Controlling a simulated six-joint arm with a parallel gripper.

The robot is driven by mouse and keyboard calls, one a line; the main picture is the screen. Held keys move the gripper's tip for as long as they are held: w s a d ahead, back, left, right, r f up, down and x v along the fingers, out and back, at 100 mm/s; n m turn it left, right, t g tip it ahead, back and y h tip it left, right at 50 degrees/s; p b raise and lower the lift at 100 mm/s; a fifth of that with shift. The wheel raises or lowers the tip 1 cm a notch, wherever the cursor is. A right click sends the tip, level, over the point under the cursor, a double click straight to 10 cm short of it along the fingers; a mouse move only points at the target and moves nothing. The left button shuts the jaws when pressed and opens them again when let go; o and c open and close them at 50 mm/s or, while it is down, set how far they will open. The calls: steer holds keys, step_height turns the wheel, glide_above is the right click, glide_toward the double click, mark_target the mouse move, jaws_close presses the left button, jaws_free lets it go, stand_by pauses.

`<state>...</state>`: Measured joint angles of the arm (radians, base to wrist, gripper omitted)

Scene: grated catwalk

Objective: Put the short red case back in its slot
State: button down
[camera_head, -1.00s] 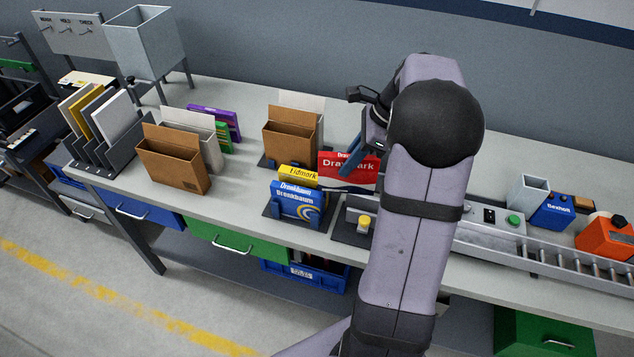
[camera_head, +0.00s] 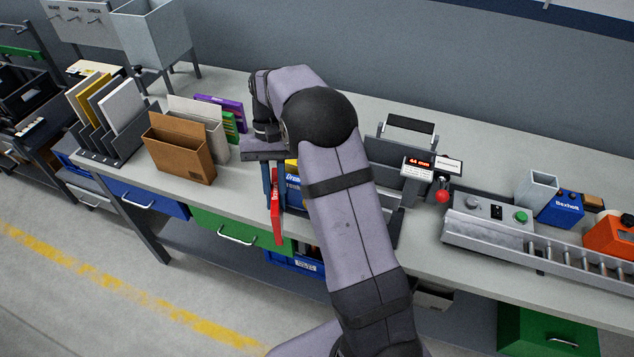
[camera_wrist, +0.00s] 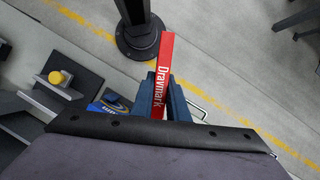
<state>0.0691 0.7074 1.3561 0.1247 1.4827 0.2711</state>
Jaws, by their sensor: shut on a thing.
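The red case (camera_head: 277,210) hangs on edge below my gripper (camera_head: 270,185) in the head view, above the front edge of the bench. In the wrist view the red case (camera_wrist: 166,52), lettered "Dravmark", is held between the two blue fingers of my gripper (camera_wrist: 166,97). My gripper is shut on it. A blue case (camera_head: 294,188) stands just right of the held case, mostly hidden by my arm; it also shows in the wrist view (camera_wrist: 112,103). I cannot tell which slot belongs to the red case.
A brown file box (camera_head: 180,158) and a pale file box (camera_head: 215,140) stand left of my gripper, with a purple case (camera_head: 222,105) behind. A grey rack (camera_head: 118,150) holds several upright panels. A machine with a red knob (camera_head: 442,196) and a roller track stand right.

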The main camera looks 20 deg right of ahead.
steer(key=f+n+h, duration=0.1)
steer(key=n, duration=0.1)
steer(key=f+n+b, duration=0.1)
steer(key=f+n, duration=0.1)
steer(key=shift+s+f+h, duration=0.2)
steer(key=shift+h, duration=0.2)
steer(key=w+a+r+m+t+y+p, duration=0.1)
steer(key=w+a+r+m+y, duration=0.1)
steer(key=r+m, duration=0.45)
steer(key=w+a+r+m+y+p, duration=0.1)
steer(key=w+a+r+m+y, duration=0.15)
steer(key=r, duration=0.65)
steer(key=w+d+f+m+t+b, duration=0.1)
steer(key=w+d+f+m+t, duration=0.15)
steer(key=d+m, duration=0.35)
steer(key=w+d+f+m+t, duration=0.2)
steer(key=w+d+m, duration=0.25)
steer(key=d, duration=0.25)
steer(key=w+d+f+m+t+b, duration=0.1)
steer(key=w+d+f+m+t, duration=0.15)
steer(key=d+m, duration=0.35)
step_height(320, 180, down, 12)
steer(key=d+m+h+p, duration=0.1)
steer(key=d+p, duration=0.1)
steer(key=shift+w+d, duration=0.2)
steer(key=shift+d, duration=0.1)
